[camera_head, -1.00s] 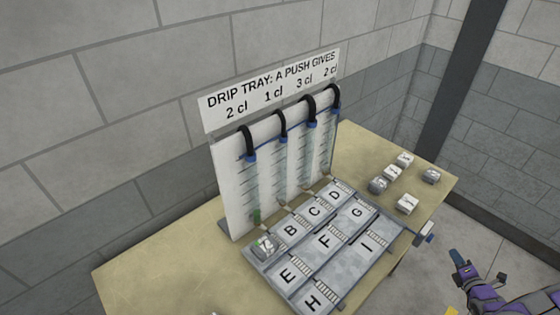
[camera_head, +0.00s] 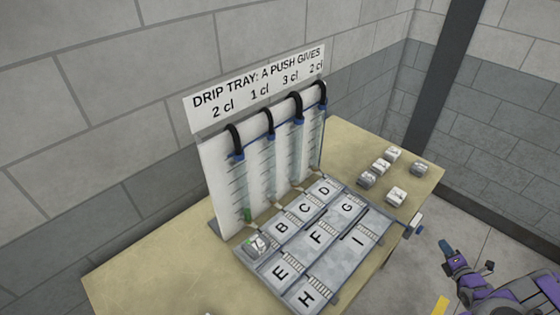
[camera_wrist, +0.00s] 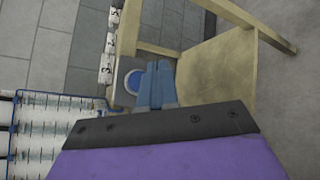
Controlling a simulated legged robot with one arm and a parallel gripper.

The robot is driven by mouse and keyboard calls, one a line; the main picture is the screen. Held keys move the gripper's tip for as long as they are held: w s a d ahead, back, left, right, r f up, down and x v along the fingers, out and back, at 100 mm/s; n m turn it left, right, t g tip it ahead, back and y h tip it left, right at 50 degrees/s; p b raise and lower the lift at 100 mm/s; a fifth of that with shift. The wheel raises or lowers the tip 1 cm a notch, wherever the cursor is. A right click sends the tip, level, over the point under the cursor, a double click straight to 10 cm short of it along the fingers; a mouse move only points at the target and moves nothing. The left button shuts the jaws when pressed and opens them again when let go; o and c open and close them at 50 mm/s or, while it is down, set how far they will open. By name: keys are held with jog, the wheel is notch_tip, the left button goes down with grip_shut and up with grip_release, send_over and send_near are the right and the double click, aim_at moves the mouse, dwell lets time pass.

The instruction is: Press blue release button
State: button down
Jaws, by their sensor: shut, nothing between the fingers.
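The blue round button (camera_wrist: 135,81) sits in a pale plate on the table's side in the wrist view. My gripper (camera_head: 446,247) is just right of this fixture, with a visible gap. In the wrist view my blue fingers (camera_wrist: 157,82) are together and empty, directly beside the button; whether they touch it is not clear there.
A board (camera_head: 215,180) with several tubes stands behind the tray, under a drip tray sign (camera_head: 255,88). Several small pale blocks (camera_head: 396,196) lie on the table (camera_head: 160,262) at right. One block (camera_head: 257,246) sits at the tray's left corner. Open floor lies right of the table.

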aim_at(419, 230)
jog(key=shift+d+b, duration=0.2)
jog(key=shift+b, duration=0.15)
jog(key=shift+s+d+f+b, duration=0.1)
jog(key=shift+s+d+b, duration=1.15)
jog(key=shift+b, duration=1.45)
jog(key=shift+a, duration=0.1)
jog(key=w+a+b, duration=0.4)
jog(key=w+a, duration=0.2)
jog(key=shift+w+a, duration=0.15)
dwell(0.7)
jog(key=shift+w+a, duration=0.2)
jog(key=shift+a, duration=0.05)
